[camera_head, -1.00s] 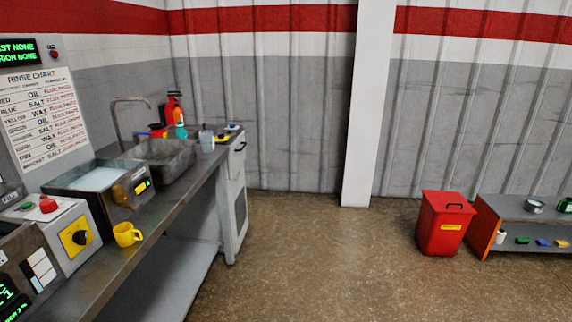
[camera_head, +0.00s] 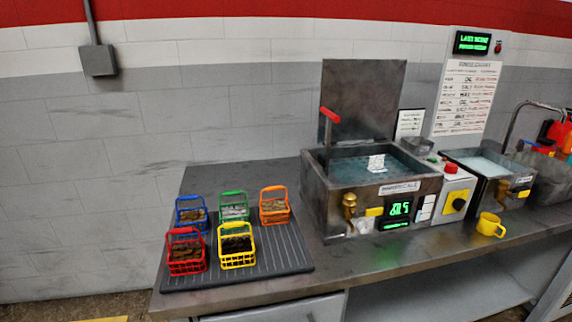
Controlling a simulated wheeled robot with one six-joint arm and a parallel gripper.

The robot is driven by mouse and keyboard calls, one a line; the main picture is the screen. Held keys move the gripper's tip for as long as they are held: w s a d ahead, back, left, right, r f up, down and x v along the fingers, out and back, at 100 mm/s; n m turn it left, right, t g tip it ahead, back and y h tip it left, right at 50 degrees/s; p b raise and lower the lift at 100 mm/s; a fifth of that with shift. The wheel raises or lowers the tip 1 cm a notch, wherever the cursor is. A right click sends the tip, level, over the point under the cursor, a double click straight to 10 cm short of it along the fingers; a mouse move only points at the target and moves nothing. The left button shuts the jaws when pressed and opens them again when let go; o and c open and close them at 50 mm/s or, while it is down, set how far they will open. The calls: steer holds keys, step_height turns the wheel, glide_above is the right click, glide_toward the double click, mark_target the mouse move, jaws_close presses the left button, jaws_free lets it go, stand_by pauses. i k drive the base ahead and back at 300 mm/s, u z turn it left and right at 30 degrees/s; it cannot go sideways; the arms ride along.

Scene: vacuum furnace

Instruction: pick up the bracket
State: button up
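I cannot make out a bracket for certain in the head view. Several small wire baskets stand on a dark ribbed mat (camera_head: 290,262) at the left of the bench. They are red (camera_head: 186,266), blue (camera_head: 178,219), green (camera_head: 222,203), orange (camera_head: 286,208) and yellow (camera_head: 222,262). Most hold brownish or dark parts too small to identify; the green one's contents look paler. A small pale patch (camera_head: 376,163) shows in the open water tank (camera_head: 330,197); I cannot tell whether it is an object or a reflection. My gripper is not in view.
The tank's lid (camera_head: 360,95) stands raised, with a red-handled lever (camera_head: 329,117) at its left corner. Bare steel bench (camera_head: 330,260) lies in front of the tank.

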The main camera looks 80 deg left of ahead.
mark_target(375, 164)
steer(key=u, duration=2.35)
steer(key=i, duration=0.6)
